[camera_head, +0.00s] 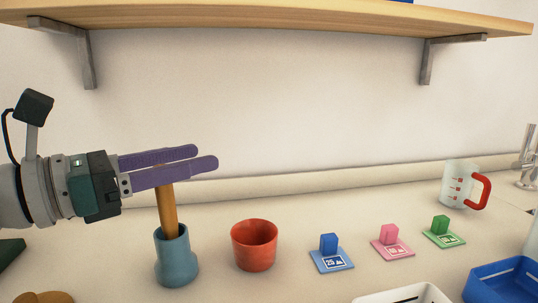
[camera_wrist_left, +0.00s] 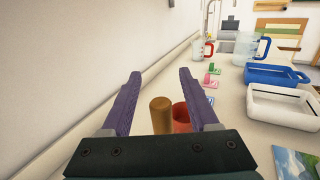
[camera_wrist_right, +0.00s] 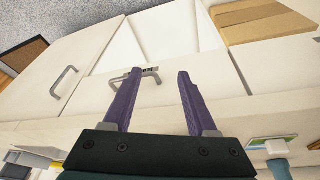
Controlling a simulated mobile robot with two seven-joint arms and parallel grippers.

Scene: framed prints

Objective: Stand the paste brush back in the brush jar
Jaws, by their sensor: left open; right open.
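The paste brush's wooden handle (camera_head: 168,212) stands up out of the blue-grey brush jar (camera_head: 176,262), leaning slightly. Its lower end is hidden inside the jar. My left gripper (camera_head: 207,157) is open and level at the top of the handle. In the left wrist view the round handle end (camera_wrist_left: 161,112) shows between the two purple fingers, with gaps on both sides. My right gripper (camera_wrist_right: 158,74) is open and empty in the right wrist view, in front of white cabinet fronts; it is outside the head view.
A red cup (camera_head: 254,246) stands just right of the jar. Blue (camera_head: 331,253), pink (camera_head: 392,243) and green (camera_head: 442,232) tagged blocks lie further right. A measuring jug (camera_head: 458,186), a white tray (camera_head: 405,295) and a blue bin (camera_head: 503,281) are at the right. A shelf (camera_head: 280,15) hangs above.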

